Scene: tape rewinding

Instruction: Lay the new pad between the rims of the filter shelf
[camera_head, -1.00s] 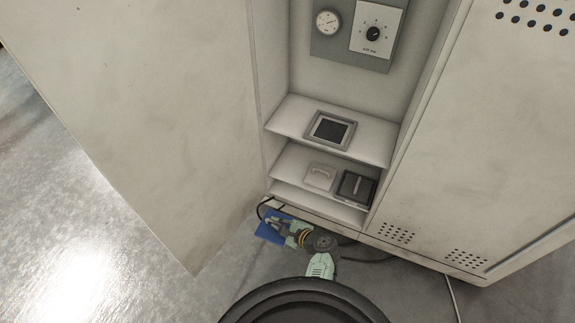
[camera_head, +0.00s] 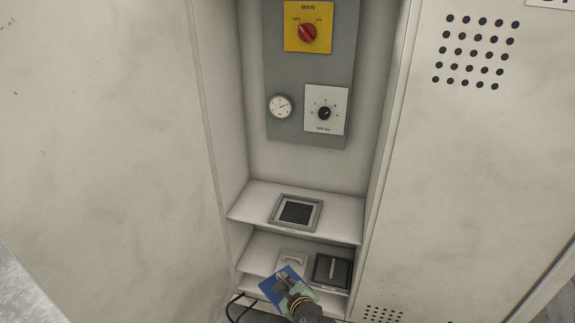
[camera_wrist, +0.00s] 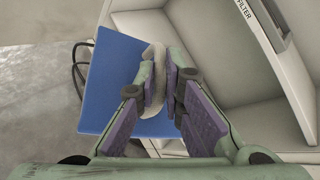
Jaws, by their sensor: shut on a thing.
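The new pad (camera_head: 270,291) is a flat blue square; it also shows large in the wrist view (camera_wrist: 112,75). My gripper (camera_head: 283,284) is shut on a pale raised grip (camera_wrist: 150,80) on the pad. My fingers (camera_wrist: 163,75) cover part of this grip. The pad is tilted in front of the cabinet's lower shelves in the head view. On the upper shelf (camera_head: 338,213), a square grey rim (camera_head: 275,212) surrounds a dark middle (camera_head: 297,212). The wrist view shows a label reading FILTER (camera_wrist: 243,10) at the upper right.
The lower shelf holds a pale block with a handle (camera_head: 293,259) and a dark box with a bar (camera_head: 332,271). A gauge (camera_head: 280,107), a dial (camera_head: 324,113) and a red switch (camera_head: 307,32) are above. Black cables (camera_head: 236,307) hang at the lower left.

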